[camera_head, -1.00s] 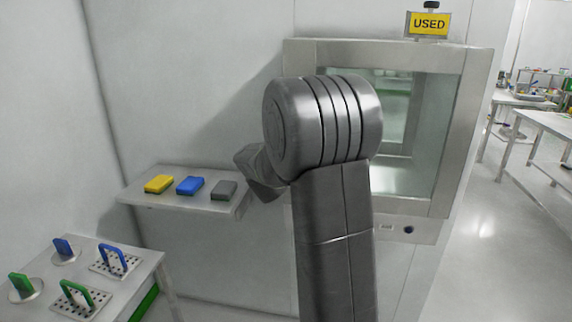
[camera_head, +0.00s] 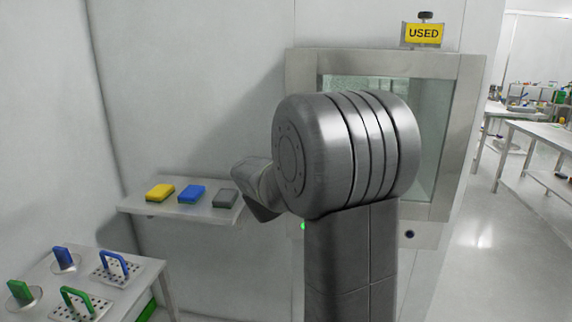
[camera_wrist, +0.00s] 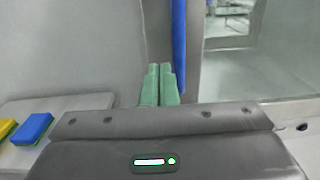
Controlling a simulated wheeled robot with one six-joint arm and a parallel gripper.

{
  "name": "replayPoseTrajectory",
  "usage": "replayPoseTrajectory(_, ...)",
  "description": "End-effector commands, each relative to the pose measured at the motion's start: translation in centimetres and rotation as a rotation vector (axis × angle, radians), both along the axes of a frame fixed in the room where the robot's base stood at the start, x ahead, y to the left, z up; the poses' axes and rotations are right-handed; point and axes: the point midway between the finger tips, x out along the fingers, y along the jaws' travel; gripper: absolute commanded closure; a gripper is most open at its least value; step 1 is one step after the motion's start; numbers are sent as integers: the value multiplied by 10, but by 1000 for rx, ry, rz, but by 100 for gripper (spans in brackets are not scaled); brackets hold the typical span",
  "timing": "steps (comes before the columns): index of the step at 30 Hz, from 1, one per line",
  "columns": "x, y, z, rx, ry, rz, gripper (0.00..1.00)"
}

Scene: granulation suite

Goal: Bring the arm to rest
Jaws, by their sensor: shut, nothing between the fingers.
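My gripper (camera_wrist: 160,85) shows in the wrist view as two pale green fingers side by side, shut with nothing between them. Its fingers point away from the wrist towards the grey wall, with a blue upright strip (camera_wrist: 179,45) just right of the tips; I cannot tell whether they touch. In the head view my arm (camera_head: 345,155) is folded up in front of the steel-framed hatch, and the gripper is hidden behind it.
The steel hatch (camera_head: 470,75), with a USED sign (camera_head: 423,34) above, stands behind. A side table (camera_head: 140,268) at lower left holds blue and green handled tools. Floor at right (camera_head: 490,250) is clear.

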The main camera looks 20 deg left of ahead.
Motion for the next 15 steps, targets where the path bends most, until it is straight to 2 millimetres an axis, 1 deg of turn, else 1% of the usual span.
replayPoseTrajectory(1,-9,-1,0,2,-2,2,100)
replayPoseTrajectory(3,-20,-4,0,3,-3,3,100)
replayPoseTrajectory(9,-50,-11,0,2,-2,2,100)
replayPoseTrajectory(12,-59,-13,0,2,0,3,100)
replayPoseTrajectory(15,-63,-14,0,1,0,2,100)
